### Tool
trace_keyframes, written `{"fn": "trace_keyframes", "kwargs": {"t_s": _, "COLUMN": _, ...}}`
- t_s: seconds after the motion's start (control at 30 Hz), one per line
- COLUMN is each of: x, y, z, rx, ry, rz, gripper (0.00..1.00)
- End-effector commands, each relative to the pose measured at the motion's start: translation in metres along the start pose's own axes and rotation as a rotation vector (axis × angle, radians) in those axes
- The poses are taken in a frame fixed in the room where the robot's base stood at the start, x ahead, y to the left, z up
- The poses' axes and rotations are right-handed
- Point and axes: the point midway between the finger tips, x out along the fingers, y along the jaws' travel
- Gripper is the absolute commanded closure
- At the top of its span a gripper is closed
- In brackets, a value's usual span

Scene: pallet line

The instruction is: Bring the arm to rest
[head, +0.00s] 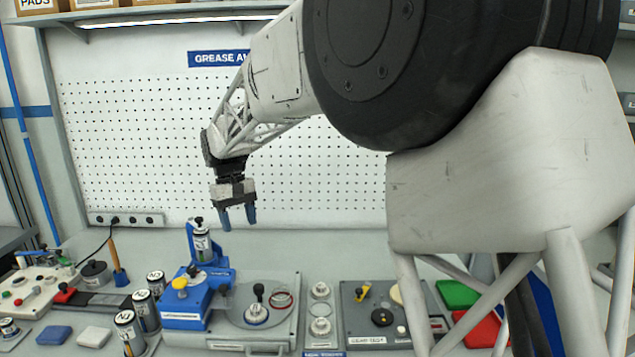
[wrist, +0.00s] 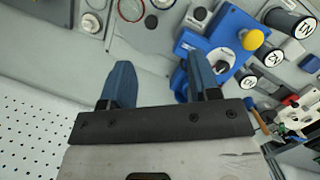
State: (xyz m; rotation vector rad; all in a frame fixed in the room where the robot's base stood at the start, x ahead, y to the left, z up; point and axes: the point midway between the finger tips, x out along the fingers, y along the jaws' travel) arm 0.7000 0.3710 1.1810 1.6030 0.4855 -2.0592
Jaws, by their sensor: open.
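My gripper (head: 238,218) hangs pointing down above the back of the bench, in front of the white pegboard. Its two blue fingers are apart with nothing between them. In the wrist view the gripper (wrist: 160,85) is also open and empty, with the bench below it. The arm reaches in from the upper right of the head view. The gripper is clear of the blue press-like device (head: 190,303) below it and touches nothing that I can see.
Several numbered canisters (head: 145,310) stand left of the blue device. A grey plate with a round disc (head: 240,310) lies right of it. A control box (head: 28,292) is at far left. Green (head: 457,294) and red (head: 478,328) pads lie at right. The air before the pegboard (head: 130,150) is free.

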Motion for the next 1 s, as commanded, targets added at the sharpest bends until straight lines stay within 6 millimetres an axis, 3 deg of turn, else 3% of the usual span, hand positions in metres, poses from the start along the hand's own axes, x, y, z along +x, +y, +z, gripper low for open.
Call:
{"fn": "trace_keyframes", "kwargs": {"t_s": 0.2, "x": -0.004, "y": 0.036, "z": 0.061, "rx": 0.068, "ry": 0.053, "rz": -0.012, "gripper": 0.44}}
{"fn": "trace_keyframes", "kwargs": {"t_s": 0.5, "x": 0.003, "y": 0.073, "z": 0.143, "rx": 0.160, "ry": 0.122, "rz": -0.024, "gripper": 0.44}}
{"fn": "trace_keyframes", "kwargs": {"t_s": 1.0, "x": 0.035, "y": 0.107, "z": 0.278, "rx": 0.316, "ry": 0.238, "rz": -0.034, "gripper": 0.44}}
